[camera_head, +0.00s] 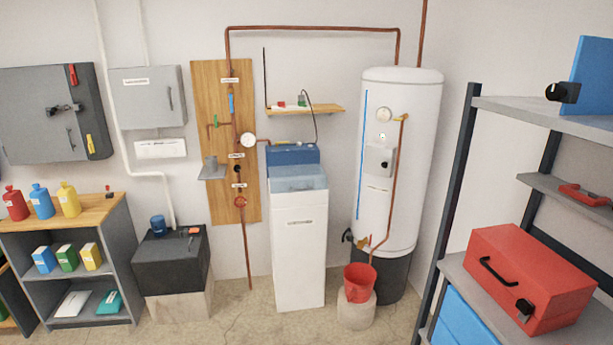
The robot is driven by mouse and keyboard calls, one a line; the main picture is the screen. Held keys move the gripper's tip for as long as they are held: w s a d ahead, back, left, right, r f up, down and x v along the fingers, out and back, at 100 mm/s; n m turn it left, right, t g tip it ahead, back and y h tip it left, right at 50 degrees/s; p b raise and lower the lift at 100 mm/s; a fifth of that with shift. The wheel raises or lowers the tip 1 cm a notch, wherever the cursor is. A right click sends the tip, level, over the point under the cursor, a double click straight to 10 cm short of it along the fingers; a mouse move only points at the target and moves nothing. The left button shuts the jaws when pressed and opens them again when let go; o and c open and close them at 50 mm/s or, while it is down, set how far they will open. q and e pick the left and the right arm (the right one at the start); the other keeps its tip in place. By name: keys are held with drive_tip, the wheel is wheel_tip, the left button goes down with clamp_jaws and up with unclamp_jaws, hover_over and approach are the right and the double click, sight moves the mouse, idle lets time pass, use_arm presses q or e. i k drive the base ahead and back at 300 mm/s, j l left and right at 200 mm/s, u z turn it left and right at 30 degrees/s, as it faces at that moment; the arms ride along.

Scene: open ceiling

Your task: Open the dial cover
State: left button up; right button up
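A white water tank (412,95) stands at the back, right of the middle. A small light grey box (379,160) sits on its front, with a small round spot on its face. It looks closed, but it is too small to tell whether this is the dial cover. A copper pipe (395,185) runs down just right of the box. A white cabinet with a blue head (292,155) and a translucent light blue lid (298,178) stands left of the tank. Neither of my grippers is in view.
A red bucket (358,286) on a round block stands before the tank. A shelf rack (462,180) with a red toolbox (530,270) fills the right side. A low shelf unit (120,245) with bottles stands left. Open floor shows in front.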

sight(377, 160)
drive_tip(key=i, duration=1.7)
